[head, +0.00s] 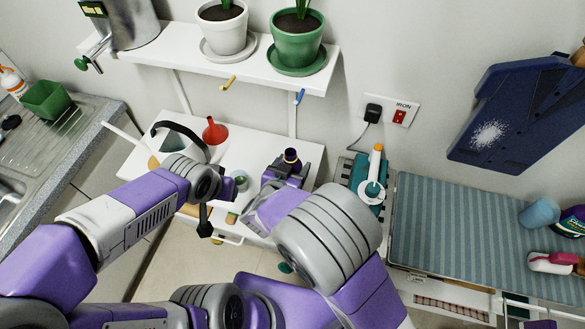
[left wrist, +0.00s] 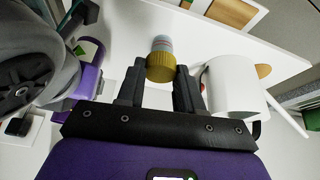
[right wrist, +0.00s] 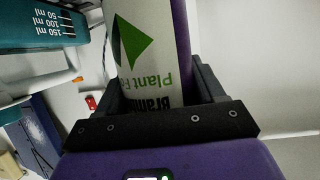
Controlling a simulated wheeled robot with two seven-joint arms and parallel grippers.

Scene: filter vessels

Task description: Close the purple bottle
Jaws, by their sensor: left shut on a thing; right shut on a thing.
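The purple bottle (head: 291,158) stands out of my right gripper (head: 285,177) in the head view, its neck uppermost. In the right wrist view its white label (right wrist: 150,60) with a green mark fills the space between the fingers, and my right gripper is shut on it. In the left wrist view the bottle (left wrist: 92,62) shows at the left, partly behind my right arm. My left gripper (left wrist: 160,75) is shut on a ribbed gold cap (left wrist: 160,70), to one side of the bottle and apart from it.
A white watering can (head: 180,140) and a red funnel (head: 215,131) stand on the white shelf (head: 255,143). Potted plants are above.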

